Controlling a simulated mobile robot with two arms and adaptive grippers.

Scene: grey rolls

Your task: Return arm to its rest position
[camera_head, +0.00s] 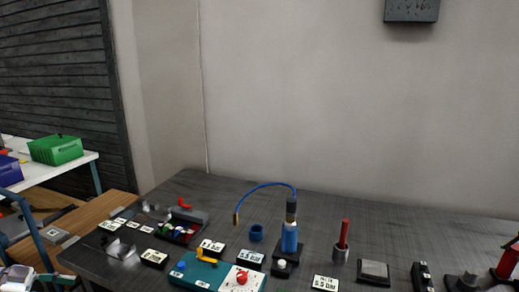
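The dark grey table (330,208) fills the lower middle and right. No gripper is seen touching anything on it.
On the table stand a blue cylinder with a curved hose (290,238), a red-handled tool in a holder (343,240), a teal-and-white box (215,275), a parts tray (180,225) and a blue cup (256,232). A green bin (56,149) is at left. The table's back strip is clear.

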